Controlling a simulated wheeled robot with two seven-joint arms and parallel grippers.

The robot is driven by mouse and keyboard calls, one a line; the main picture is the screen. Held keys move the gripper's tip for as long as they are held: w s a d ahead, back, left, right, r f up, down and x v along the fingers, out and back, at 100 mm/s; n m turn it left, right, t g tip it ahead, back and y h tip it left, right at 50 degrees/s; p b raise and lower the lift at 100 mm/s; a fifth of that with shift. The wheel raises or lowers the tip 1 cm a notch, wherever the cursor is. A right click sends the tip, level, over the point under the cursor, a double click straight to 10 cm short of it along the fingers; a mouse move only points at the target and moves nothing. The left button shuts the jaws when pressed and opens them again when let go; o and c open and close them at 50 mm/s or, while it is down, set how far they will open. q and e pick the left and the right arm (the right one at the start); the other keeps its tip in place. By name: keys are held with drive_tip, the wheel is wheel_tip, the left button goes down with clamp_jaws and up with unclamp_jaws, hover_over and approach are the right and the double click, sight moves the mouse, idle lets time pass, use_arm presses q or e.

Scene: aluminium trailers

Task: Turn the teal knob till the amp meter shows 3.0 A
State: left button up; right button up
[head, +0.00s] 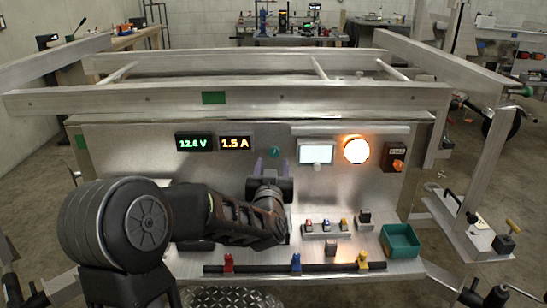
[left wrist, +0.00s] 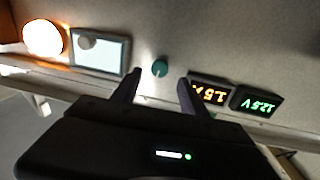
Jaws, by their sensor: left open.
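The teal knob (head: 274,152) is a small round knob on the upright metal panel, to the right of the meters. The amp meter (head: 235,143) reads 1.5 A in orange digits. My left gripper (head: 271,164) is in front of the panel just below the knob, with its fingers open. In the left wrist view the knob (left wrist: 160,68) shows in the gap between the two spread fingertips (left wrist: 159,77), with a gap to each. The amp meter (left wrist: 210,95) appears upside down there. My right gripper is not in view.
A green volt meter (head: 195,142) sits left of the amp meter. A white screen (head: 316,153), a lit round lamp (head: 356,150) and a switch box (head: 395,157) are right of the knob. Below stand small switches (head: 326,225) and a teal tray (head: 400,241). An aluminium frame rail (head: 330,98) runs above.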

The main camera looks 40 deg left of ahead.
sight(274, 154)
use_arm(q)
drive_tip(key=x, duration=0.5)
clamp_jaws()
idle(0.5)
